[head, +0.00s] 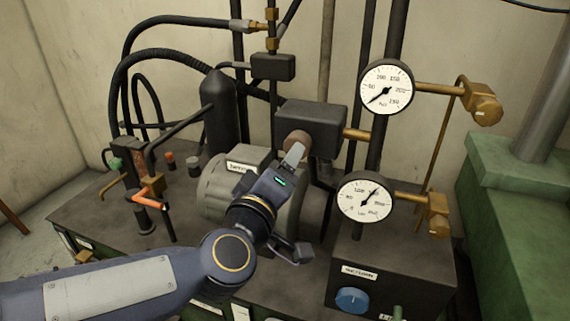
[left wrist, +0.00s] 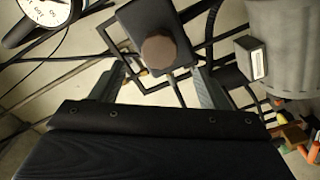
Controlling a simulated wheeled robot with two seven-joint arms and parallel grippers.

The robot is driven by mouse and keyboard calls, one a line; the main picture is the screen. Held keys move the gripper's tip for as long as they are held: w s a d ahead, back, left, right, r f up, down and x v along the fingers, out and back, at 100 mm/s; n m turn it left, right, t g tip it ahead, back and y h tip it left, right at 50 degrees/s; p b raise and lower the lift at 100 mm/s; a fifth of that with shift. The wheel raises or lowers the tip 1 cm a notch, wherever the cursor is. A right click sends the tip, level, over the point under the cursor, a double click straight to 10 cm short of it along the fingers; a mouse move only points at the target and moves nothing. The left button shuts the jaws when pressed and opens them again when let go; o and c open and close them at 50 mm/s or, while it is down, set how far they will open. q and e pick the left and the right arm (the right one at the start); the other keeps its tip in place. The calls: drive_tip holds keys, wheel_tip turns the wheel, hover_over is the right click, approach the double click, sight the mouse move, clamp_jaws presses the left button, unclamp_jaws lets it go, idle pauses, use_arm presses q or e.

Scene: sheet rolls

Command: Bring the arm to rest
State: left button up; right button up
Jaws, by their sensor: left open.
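My left arm (head: 110,286) comes in from the lower left of the head view. Its left gripper (head: 302,200) is open in front of the grey motor housing (head: 232,190) and the black box with a round brown knob (head: 297,140). In the left wrist view the two fingers of the gripper (left wrist: 160,82) stand apart with nothing held between them. The brown knob (left wrist: 159,52) shows beyond the fingers there; I cannot tell whether a finger touches it. My right gripper is in neither view.
Two round gauges, upper (head: 386,87) and lower (head: 366,199), stand right of the gripper. A black box with a blue knob (head: 352,300) sits below them. An orange-handled lever (head: 149,203) and black hoses are on the left. A green cabinet (head: 520,215) stands right.

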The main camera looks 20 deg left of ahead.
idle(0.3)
use_arm(q)
drive_tip(key=s+a+f+m+g+h, duration=0.1)
drive_tip(key=s+f+m+g, duration=0.2)
drive_tip(key=s+f, duration=0.3)
drive_tip(key=s+a+f+m+g+h, duration=0.1)
drive_tip(key=s+a+f+m+g, duration=0.1)
drive_tip(key=s+f+g, duration=0.3)
drive_tip(key=s+a+f+m+g+h, duration=0.1)
drive_tip(key=s+f+m+g, duration=0.3)
drive_tip(key=s+f, duration=0.4)
drive_tip(key=shift+s+a+f, duration=0.25)
drive_tip(key=shift+a+f, duration=0.2)
drive_tip(key=shift+a, duration=0.3)
drive_tip(key=shift+m, duration=0.3)
idle(0.9)
